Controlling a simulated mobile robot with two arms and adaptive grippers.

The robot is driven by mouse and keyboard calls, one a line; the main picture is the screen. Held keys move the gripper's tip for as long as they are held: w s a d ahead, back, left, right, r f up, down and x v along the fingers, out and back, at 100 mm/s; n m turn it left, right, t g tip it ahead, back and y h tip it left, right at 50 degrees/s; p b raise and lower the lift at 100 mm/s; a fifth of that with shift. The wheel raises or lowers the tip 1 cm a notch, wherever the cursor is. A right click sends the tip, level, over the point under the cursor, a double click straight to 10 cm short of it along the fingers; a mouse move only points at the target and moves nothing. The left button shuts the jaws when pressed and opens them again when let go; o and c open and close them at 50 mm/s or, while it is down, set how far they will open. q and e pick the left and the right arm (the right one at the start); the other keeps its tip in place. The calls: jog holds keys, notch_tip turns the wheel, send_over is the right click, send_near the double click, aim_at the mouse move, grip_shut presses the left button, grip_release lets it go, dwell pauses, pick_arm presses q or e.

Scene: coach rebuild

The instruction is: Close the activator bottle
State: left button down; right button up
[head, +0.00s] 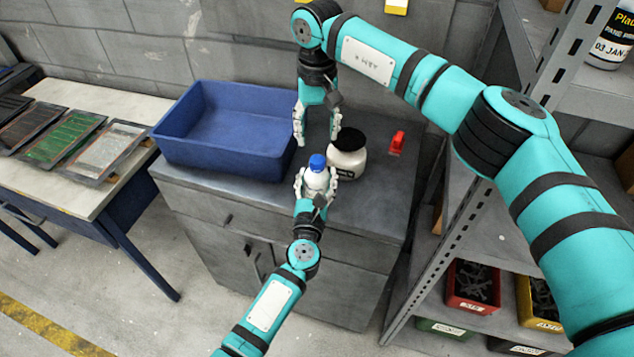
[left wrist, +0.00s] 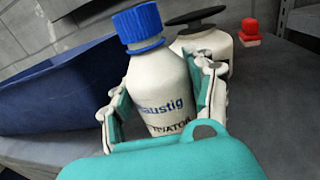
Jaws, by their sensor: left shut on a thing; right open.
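The white activator bottle (head: 317,180) stands upright on the grey cabinet, with dark print on its label in the left wrist view (left wrist: 160,95). Its blue cap (head: 317,162) sits on top of the neck; the left wrist view also shows the cap (left wrist: 139,25). I cannot tell whether it is screwed tight. My left gripper (head: 315,184) is shut around the bottle's body, with a finger on each side (left wrist: 165,100). My right gripper (head: 317,137) is open and empty, pointing down, behind the bottle and apart from the cap.
A white jar with a black lid (head: 348,162) stands just right of and behind the bottle. A small red object (head: 396,143) lies farther right. A blue bin (head: 225,162) fills the cabinet's left side. The cabinet top (head: 378,210) is clear at front right. Metal shelving stands at right.

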aim_at(317, 159)
jog(key=shift+f, duration=4)
